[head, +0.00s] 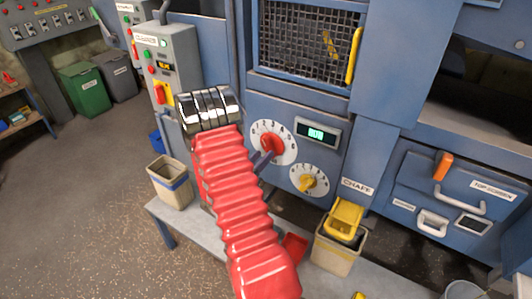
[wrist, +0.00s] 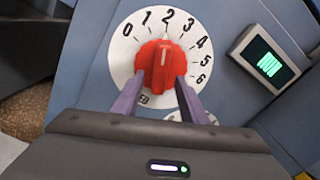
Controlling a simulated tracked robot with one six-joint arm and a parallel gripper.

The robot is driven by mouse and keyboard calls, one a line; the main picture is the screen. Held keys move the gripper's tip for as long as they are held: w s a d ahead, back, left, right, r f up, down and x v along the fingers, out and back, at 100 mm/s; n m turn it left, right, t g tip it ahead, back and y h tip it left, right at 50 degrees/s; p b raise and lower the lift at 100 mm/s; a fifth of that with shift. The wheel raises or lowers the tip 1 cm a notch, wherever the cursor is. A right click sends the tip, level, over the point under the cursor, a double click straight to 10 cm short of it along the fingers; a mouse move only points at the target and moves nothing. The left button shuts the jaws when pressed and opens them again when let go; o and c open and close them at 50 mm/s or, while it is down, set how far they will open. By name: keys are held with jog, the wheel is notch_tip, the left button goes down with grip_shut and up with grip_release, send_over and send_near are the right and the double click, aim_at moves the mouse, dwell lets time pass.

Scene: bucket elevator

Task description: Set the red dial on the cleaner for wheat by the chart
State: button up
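The red dial (wrist: 160,62) sits on a white scale plate numbered from 0 to 6 on the blue cleaner. Its white mark points up, close to the 2. The dial also shows in the head view (head: 274,145), partly behind my gripper (head: 264,161). In the wrist view, the two purple fingers of my gripper (wrist: 163,80) stand apart, one on each side of the dial's lower part. Whether they press on it is not clear. Lettering under the dial is partly hidden, ending in "ED". No chart is readable in these views.
A yellow dial (head: 308,182) sits below right of the red one, and a lit green display (head: 316,133) to its right. A yellow chute over a chaff bin (head: 334,254) stands below. A grey control box (head: 168,70) is at left.

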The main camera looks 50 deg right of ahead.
aim_at(267, 151)
jog(key=shift+w+d, duration=0.15)
jog(key=shift+d, duration=1.65)
jog(key=shift+c, duration=0.4)
grip_shut()
